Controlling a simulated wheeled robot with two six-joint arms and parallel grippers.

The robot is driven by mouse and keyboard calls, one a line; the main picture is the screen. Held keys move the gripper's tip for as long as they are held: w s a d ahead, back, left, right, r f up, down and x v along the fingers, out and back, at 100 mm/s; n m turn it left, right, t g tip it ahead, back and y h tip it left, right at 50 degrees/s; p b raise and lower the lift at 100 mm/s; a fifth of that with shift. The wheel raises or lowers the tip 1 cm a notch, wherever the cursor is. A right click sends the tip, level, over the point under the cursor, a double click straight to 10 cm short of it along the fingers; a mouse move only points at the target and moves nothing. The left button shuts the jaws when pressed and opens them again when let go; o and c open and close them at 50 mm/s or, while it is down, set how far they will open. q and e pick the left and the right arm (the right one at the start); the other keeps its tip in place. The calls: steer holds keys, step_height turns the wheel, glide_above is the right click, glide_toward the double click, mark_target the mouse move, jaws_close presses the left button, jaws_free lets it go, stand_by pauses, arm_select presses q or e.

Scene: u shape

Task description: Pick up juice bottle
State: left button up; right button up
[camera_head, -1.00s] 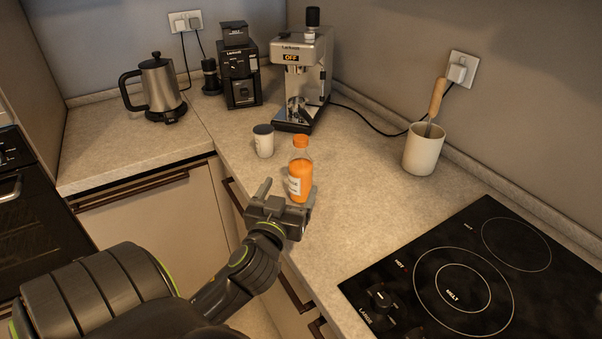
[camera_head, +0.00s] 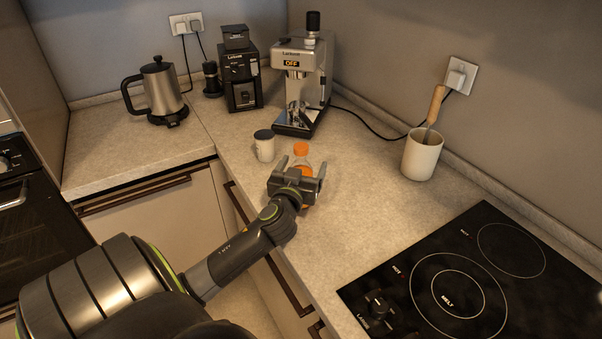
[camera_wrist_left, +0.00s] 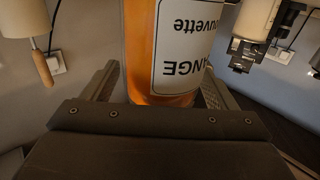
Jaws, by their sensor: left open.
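The juice bottle (camera_head: 302,150) is orange with an orange cap and stands upright on the counter; my left gripper hides most of its body in the head view. In the left wrist view the bottle (camera_wrist_left: 143,50), with a white label, lies between the two fingers. My left gripper (camera_head: 302,166) is open, with a finger to each side of the bottle and a gap on at least one side. It also shows in the left wrist view (camera_wrist_left: 160,88). My right gripper is in neither view.
The coffee machine (camera_head: 301,85) and grinder (camera_head: 240,80) stand behind, and a kettle (camera_head: 160,88) is at the left. A utensil crock (camera_head: 422,155) and a cooktop (camera_head: 470,275) are at the right.

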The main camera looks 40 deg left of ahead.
arm_select(q)
steer(key=shift+w+a, duration=0.15)
steer(key=shift+w, duration=0.1)
steer(key=shift+c, duration=0.2)
steer(key=c, duration=1.4)
